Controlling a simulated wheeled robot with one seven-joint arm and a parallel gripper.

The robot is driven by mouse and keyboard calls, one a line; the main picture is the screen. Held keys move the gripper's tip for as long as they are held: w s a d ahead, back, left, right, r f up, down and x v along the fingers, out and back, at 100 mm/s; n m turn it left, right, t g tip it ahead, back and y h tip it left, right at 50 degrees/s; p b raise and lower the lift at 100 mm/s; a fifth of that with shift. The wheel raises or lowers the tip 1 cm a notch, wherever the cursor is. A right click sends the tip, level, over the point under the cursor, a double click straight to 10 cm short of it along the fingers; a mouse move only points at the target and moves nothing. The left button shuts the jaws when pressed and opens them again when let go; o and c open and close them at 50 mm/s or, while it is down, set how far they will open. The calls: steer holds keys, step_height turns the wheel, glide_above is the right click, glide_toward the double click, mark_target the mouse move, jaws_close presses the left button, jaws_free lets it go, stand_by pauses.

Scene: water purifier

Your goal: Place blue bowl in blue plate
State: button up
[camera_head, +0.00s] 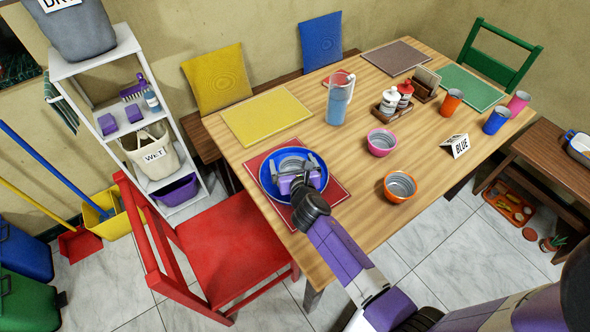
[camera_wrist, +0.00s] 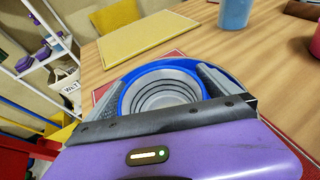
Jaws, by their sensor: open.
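The blue plate (camera_head: 266,182) lies on a red placemat at the near left of the table. Its far rim also shows in the wrist view (camera_wrist: 165,62). The blue bowl (camera_wrist: 165,92), with a blue rim and grey ringed inside, sits upright within the plate; its grey inside also shows in the head view (camera_head: 291,162). My gripper (camera_head: 296,168) is over the plate and bowl. In the wrist view, its fingers (camera_wrist: 162,80) are spread apart to the left and right of the bowl with nothing clamped. The near part of the bowl and plate is hidden by the gripper body.
A blue-tinted pitcher (camera_head: 339,100) stands behind the plate. A pink bowl (camera_head: 381,142) and an orange bowl (camera_head: 399,186) stand to the right, with a "BLUE" sign (camera_head: 456,146) beyond. A red chair (camera_head: 220,240) stands at the left. Bare table lies between the plate and bowls.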

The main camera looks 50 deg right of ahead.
steer(key=v, duration=1.2)
steer(key=shift+f, duration=0.1)
steer(key=s+a+m+y, duration=0.1)
steer(key=s+a, duration=0.1)
steer(key=s+a+m+t+y, duration=0.1)
steer(key=s+a+m, duration=0.1)
steer(key=a, duration=0.1)
steer(key=s+a+m+y, duration=0.1)
steer(key=s+a+m, duration=0.1)
steer(key=a, duration=0.1)
steer(key=shift+s+f, duration=0.3)
steer(key=shift+f, duration=0.05)
steer(key=s+a+r+m+t+y, duration=0.2)
steer(key=s+a+r+m+y, duration=0.15)
steer(key=s+a+m, duration=0.45)
steer(key=s+r+m+y, duration=0.1)
steer(key=s+r+m, duration=0.4)
steer(key=r+m, duration=0.2)
steer(key=s+a+r+m+t+y, duration=0.1)
steer(key=s+r+m, duration=0.4)
steer(key=r+m, duration=0.2)
steer(key=shift+s+r+m, duration=0.2)
steer(key=shift+r+m, duration=0.15)
steer(key=shift+m, duration=0.25)
steer(key=shift+a, duration=0.15)
